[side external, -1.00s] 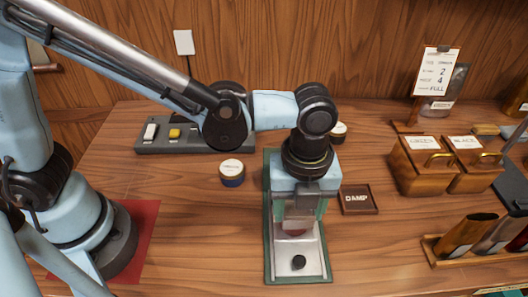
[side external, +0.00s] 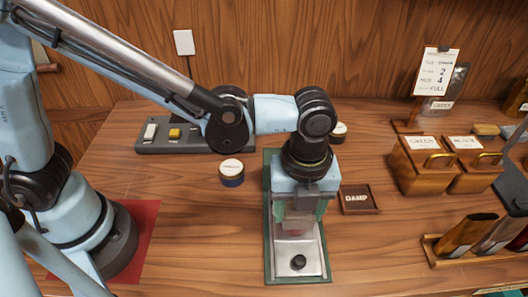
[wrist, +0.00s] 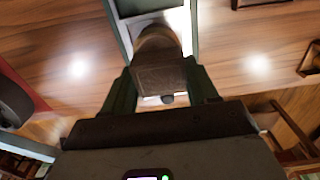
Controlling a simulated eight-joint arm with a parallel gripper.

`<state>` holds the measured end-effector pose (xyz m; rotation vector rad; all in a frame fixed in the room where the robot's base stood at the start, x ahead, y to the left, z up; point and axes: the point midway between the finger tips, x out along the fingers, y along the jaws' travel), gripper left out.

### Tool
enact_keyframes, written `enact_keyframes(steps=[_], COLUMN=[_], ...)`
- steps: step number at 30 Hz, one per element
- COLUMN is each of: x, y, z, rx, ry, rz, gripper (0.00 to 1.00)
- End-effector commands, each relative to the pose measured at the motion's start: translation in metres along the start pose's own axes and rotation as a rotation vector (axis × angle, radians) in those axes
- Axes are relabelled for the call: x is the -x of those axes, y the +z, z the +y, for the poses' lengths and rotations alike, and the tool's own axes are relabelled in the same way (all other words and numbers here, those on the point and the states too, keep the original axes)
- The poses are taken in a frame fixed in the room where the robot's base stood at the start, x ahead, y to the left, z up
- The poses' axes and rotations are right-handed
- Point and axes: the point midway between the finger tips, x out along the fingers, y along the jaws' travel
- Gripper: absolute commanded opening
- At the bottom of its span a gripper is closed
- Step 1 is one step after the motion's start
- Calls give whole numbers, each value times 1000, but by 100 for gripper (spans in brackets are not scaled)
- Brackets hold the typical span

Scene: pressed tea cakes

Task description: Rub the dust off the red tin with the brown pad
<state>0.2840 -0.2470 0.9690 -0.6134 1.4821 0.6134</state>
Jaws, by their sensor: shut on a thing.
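My gripper (side external: 298,222) points down over the green-edged stand (side external: 268,255) with the pale metal plate. In the wrist view its green fingers (wrist: 160,88) are shut on a brown block, seemingly the brown pad (wrist: 160,76). A rounded brownish shape shows just past the block; I cannot tell if it is the red tin or part of the block. In the side view a dull reddish patch shows between the fingers, mostly hidden by them. I cannot make out the red tin or any dust on it. A black knob (side external: 298,262) stands on the plate's near end.
A dark blue tin with a white lid (side external: 232,172) stands left of the stand. A small tray marked DAMP (side external: 358,199) lies close on its right. A grey rack (side external: 160,148) is at the back left. Wooden boxes (side external: 424,167) and a scoop holder (side external: 440,262) stand at right.

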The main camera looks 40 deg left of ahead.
Motion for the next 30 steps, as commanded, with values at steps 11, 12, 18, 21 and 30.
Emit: enact_keyframes(steps=[11, 12, 18, 21, 30], x=[24, 28, 46, 55, 78], y=[-17, -17, -16, -16, -16], z=[1, 1, 1, 1, 1], rx=[0, 0, 0, 0, 0], ry=[0, 0, 0, 0, 0], rz=[0, 0, 0, 0, 0], gripper=[34, 34, 34, 34, 34])
